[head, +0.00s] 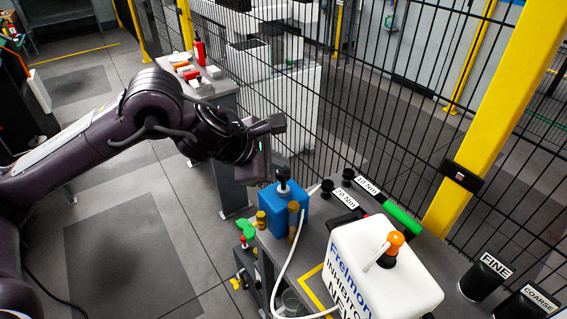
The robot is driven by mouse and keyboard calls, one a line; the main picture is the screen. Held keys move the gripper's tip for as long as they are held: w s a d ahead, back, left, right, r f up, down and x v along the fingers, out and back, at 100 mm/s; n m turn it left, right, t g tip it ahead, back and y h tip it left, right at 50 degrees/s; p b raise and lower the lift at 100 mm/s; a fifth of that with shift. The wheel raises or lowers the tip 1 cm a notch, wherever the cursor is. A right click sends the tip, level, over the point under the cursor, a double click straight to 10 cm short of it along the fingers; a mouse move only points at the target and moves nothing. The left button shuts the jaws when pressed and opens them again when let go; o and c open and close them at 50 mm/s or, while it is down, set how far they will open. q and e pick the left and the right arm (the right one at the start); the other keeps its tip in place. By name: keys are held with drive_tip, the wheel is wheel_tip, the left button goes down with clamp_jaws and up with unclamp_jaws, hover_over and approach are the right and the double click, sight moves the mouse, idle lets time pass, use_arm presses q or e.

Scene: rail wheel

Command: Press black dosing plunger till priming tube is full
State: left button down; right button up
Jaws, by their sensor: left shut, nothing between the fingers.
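The blue dosing unit (282,209) stands at the left end of the grey bench. Its black plunger (283,174) sticks up from the top. My left gripper (266,168) is shut and empty, pointing down just left of the plunger; I cannot tell whether it touches it. My right gripper is out of view.
FINE and COARSE black holders (484,277) stand at right. Mesh fence (400,100) runs behind the bench.

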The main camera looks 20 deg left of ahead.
use_arm(q)
drive_tip(key=shift+f+b, duration=0.4)
drive_tip(key=shift+f, duration=0.1)
drive_tip(key=shift+r, duration=0.1)
idle(0.4)
drive_tip(key=shift+r+p, duration=1.35)
drive_tip(key=shift+r, duration=0.65)
wheel_tip(320, 180, up, 5)
drive_tip(key=p, duration=0.3)
